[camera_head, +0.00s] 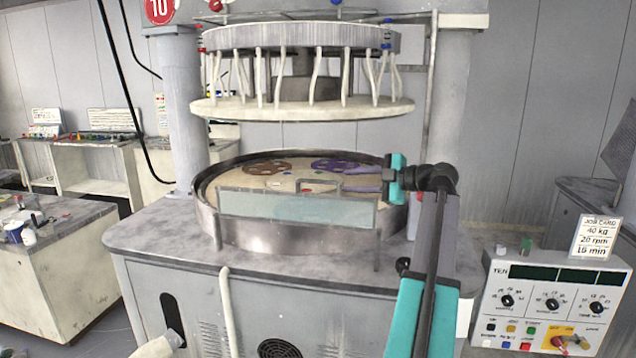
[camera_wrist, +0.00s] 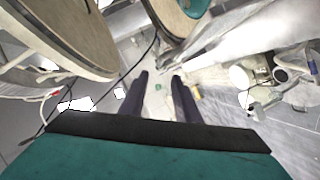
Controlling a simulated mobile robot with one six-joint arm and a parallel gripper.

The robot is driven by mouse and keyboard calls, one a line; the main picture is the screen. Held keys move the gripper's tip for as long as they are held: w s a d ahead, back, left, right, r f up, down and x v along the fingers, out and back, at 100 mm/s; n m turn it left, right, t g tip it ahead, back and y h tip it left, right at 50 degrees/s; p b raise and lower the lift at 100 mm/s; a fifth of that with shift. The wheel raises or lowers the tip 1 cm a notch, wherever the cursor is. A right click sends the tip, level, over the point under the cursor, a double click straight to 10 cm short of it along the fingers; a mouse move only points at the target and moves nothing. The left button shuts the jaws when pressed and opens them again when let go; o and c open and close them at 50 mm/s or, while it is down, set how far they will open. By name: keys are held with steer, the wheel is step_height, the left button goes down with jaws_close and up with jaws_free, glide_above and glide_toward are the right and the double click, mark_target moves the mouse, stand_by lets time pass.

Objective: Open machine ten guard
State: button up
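Machine ten, marked by a red 10 sign (camera_head: 160,10), stands in the middle of the head view. Its guard (camera_head: 290,208) is a clear, pale green panel standing upright across the front of the round platen bowl (camera_head: 262,238). A small grey bar like a handle (camera_head: 322,180) shows just above the panel's top edge. My gripper (camera_head: 352,182) reaches in from the right, over the bowl near the panel's top right. In the wrist view its two dark fingers (camera_wrist: 160,82) are apart with nothing between them. Whether a finger touches the bar cannot be told.
The upper plate with hoses (camera_head: 300,108) hangs above the bowl. A control panel (camera_head: 545,300) with knobs and a job card (camera_head: 594,238) stands at right. A bench (camera_head: 60,255) with cups is at left. Brown and purple discs lie on the platen.

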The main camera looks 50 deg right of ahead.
mark_target(321, 181)
steer(key=p+x, duration=0.3)
steer(key=x, duration=0.8)
steer(key=shift+w+p, duration=0.1)
steer(key=shift+p, duration=0.25)
steer(key=shift+w+a+f, duration=0.2)
steer(key=shift+w, duration=0.45)
jaws_close()
